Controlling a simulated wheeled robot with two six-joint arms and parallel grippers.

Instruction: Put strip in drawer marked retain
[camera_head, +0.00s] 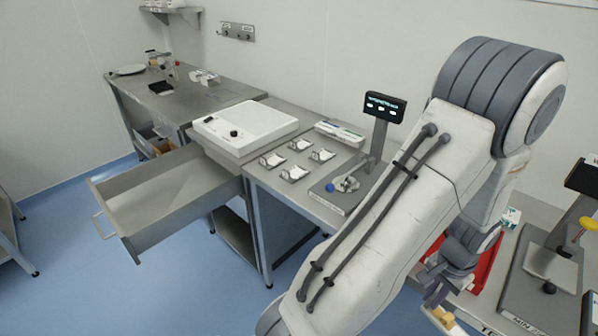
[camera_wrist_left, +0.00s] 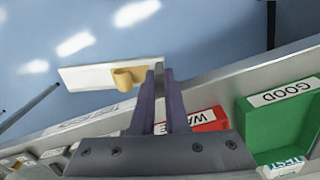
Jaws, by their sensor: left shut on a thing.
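My left gripper (camera_head: 441,296) is at the lower right of the head view, near the front edge of the right-hand bench. In the left wrist view its dark fingers (camera_wrist_left: 161,84) are shut on a pale flat strip (camera_wrist_left: 88,76) with a tan, cup-shaped piece on it. Only a small part of the strip shows in the head view (camera_head: 437,316), below the fingers. An open grey drawer (camera_head: 112,188) stands out from the bench at left and looks empty. No "retain" mark is readable on it. My right gripper is not in view.
A red bin (camera_wrist_left: 204,119) marked like waste and a green bin (camera_wrist_left: 289,123) marked GOOD stand by the gripper. A white flat device (camera_head: 245,124), several small holders (camera_head: 298,145) and a display stand (camera_head: 383,108) are on the middle bench. Blue floor (camera_head: 70,245) is clear around the drawer.

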